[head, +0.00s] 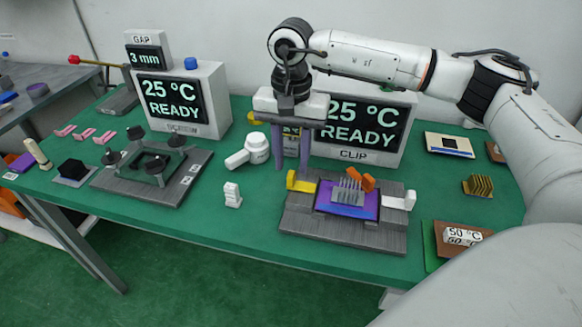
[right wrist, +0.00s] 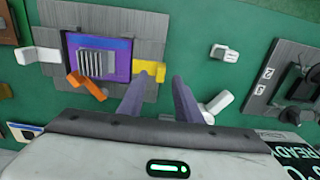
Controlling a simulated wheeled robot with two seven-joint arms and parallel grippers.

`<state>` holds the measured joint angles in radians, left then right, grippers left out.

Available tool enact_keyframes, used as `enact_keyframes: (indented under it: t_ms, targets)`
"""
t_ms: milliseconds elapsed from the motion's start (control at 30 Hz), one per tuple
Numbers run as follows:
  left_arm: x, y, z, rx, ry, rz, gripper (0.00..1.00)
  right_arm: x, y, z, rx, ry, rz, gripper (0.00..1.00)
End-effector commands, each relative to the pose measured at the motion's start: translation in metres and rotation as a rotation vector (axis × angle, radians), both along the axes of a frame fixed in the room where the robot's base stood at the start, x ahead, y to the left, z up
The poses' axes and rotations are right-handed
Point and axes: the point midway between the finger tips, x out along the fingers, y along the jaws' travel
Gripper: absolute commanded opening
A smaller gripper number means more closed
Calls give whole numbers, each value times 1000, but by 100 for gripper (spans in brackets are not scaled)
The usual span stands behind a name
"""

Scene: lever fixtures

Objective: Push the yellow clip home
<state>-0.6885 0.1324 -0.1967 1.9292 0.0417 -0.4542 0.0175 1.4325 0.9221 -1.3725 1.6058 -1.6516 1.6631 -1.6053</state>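The yellow clip (head: 300,183) stands at the left edge of the grey fixture base (head: 340,234), beside a purple-blue board with a finned grey heatsink (head: 348,191). In the right wrist view the yellow clip (right wrist: 150,70) shows just beyond my right gripper's fingertips. My right gripper (head: 291,167) points down behind the clip, its two purple fingers apart with nothing seen held between them; it also shows in the right wrist view (right wrist: 157,80). I cannot tell whether a finger touches the clip. My left gripper is not in view.
An orange lever (head: 362,180) and a white clip (head: 402,202) are also on the fixture. A CLIP display box (head: 365,132) stands behind. A white bottle-like device (head: 255,148) and a small white block (head: 232,195) lie left. The table front left of the fixture is clear.

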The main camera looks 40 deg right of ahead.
Motion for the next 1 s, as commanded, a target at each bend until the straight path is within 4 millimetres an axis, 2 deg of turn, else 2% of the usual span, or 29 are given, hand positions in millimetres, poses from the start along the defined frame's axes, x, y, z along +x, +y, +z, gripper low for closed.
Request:
enact_keyframes:
  t_ms: [33, 200, 567, 700, 767, 1000]
  targets:
    - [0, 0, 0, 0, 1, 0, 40, -1, 0, -8, -1, 2, 0, 31]
    - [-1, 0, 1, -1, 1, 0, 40, 0, 0, -26, 1, 1, 0, 31]
    - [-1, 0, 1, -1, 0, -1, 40, 0, 1, -32, 2, -1, 0, 31]
    - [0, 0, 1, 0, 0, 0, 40, 0, 1, -32, 2, -1, 0, 8]
    - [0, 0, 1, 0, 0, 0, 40, 0, 1, -32, 2, -1, 0, 0]
    - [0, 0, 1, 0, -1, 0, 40, 0, 2, -32, 2, -1, 3, 0]
